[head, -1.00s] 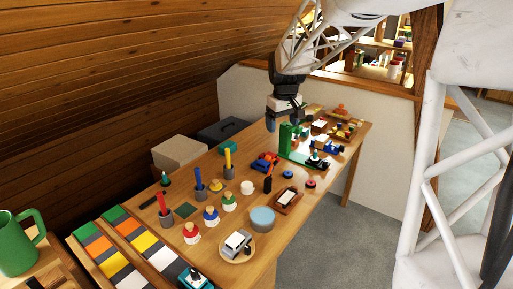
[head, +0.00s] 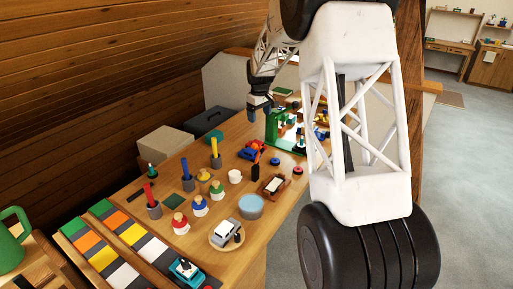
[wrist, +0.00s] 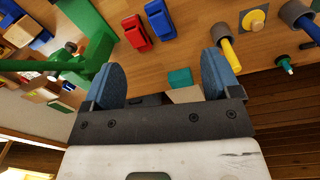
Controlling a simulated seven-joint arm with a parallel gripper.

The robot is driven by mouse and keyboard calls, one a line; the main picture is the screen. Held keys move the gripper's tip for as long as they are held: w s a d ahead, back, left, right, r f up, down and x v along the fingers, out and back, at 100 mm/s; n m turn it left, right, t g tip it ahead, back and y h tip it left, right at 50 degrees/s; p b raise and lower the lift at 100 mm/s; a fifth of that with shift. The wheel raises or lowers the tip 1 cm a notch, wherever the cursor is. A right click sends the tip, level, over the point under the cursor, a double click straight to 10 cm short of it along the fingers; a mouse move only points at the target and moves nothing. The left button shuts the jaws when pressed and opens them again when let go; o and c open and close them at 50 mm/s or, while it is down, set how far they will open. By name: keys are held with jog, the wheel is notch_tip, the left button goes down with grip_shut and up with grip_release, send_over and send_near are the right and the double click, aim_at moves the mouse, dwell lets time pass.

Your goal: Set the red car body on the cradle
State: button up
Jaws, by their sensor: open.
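The red car body (head: 259,146) lies on the wooden table beside a blue one (head: 248,154). In the wrist view the red car body (wrist: 132,31) and the blue one (wrist: 160,19) lie side by side, beyond my fingertips. My gripper (head: 259,108) is open and empty above the table, behind the car bodies in the head view. In the wrist view its two blue fingers (wrist: 162,78) stand wide apart. A green stand (head: 271,127) rises near the car bodies, and also shows in the wrist view (wrist: 96,52). I cannot tell which thing is the cradle.
Cups hold a yellow rod (head: 215,150) and a blue rod (head: 185,170). My arm hides part of the table's right side.

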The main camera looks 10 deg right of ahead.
jog(key=n, duration=0.2)
send_over(257, 141)
jog(key=shift+g, duration=0.3)
jog(key=f, duration=1.6)
jog(key=shift+s+f, duration=0.3)
jog(key=shift+f, duration=1.3)
jog(key=shift+a+f, duration=0.1)
jog(key=shift+f, duration=0.05)
jog(key=shift+w+f, duration=0.15)
jog(key=shift+f, duration=2.35)
jog(key=shift+c, duration=0.2)
jog(key=c, duration=1)
